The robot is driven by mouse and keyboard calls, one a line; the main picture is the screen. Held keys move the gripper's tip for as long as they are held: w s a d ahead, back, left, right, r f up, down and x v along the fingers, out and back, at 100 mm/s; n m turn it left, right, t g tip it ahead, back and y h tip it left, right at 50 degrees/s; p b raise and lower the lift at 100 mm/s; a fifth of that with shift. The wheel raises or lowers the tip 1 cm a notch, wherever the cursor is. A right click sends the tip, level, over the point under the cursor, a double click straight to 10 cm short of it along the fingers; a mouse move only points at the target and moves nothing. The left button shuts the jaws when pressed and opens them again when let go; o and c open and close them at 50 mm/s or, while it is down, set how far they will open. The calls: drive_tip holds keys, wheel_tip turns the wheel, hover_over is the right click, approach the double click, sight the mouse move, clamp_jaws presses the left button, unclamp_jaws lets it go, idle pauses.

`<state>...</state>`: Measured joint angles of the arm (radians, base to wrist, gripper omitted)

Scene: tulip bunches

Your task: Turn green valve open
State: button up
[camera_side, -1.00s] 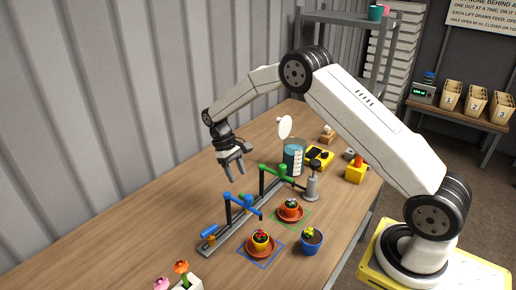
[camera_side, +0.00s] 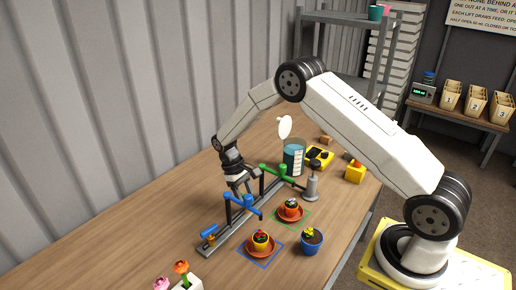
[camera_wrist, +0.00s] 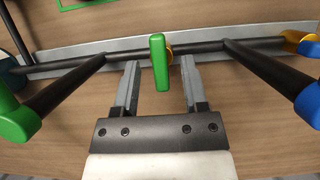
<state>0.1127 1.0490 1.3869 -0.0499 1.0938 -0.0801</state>
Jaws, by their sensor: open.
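The green valve handle (camera_wrist: 160,62) is a flat green lever in the wrist view, standing crosswise to the dark pipe (camera_wrist: 205,48). My gripper (camera_wrist: 160,75) is open, with one finger on each side of the handle and a visible gap on both sides. In the side view my gripper (camera_side: 250,188) is low over the pipe rack, between the green pipe fitting (camera_side: 283,173) and the blue fitting (camera_side: 243,202). The green handle is hidden there behind my fingers.
A blue lever (camera_side: 209,231) sits at the rack's near end. Potted flowers stand on the green-outlined (camera_side: 277,222) and blue-outlined squares. The table's left side is clear.

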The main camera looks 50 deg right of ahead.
drive_tip(key=shift+c, duration=0.2)
clamp_jaws()
drive_tip(key=shift+n, duration=0.4)
drive_tip(key=n+h, duration=0.1)
drive_tip(key=n, duration=0.1)
drive_tip(key=n+h, duration=0.1)
drive_tip(key=n, duration=0.2)
drive_tip(key=shift+s+a, duration=0.1)
drive_tip(key=shift+a, duration=0.1)
drive_tip(key=n+t+h, duration=0.1)
drive_tip(key=n, duration=0.2)
drive_tip(key=n+t+h, duration=0.1)
drive_tip(key=n, duration=0.2)
drive_tip(key=shift+s+a, duration=0.1)
drive_tip(key=shift+s, duration=0.05)
drive_tip(key=shift+n, duration=0.3)
